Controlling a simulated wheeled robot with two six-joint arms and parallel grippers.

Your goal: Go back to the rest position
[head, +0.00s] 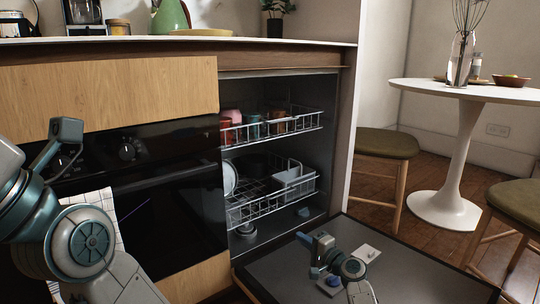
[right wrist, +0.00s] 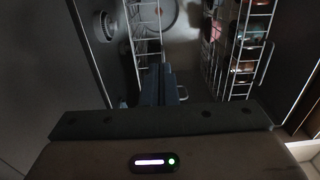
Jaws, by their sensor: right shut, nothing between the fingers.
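My right gripper (head: 322,243) is over the lowered dishwasher door (head: 420,270), just outside the dishwasher opening. In the right wrist view its blue-grey fingers (right wrist: 158,85) are together with nothing between them, pointing toward the wire racks. They look apart from the racks, though the depth is hard to judge. My left arm (head: 85,240) fills the lower left of the head view, in front of the oven. Its fingers do not show.
The open dishwasher holds an upper rack (head: 290,124) with cups and a lower rack (head: 262,207) with a plate and a cutlery basket (head: 294,178). A counter (head: 180,41) runs above. A round white table (head: 470,92) and stools (head: 386,144) stand at the right.

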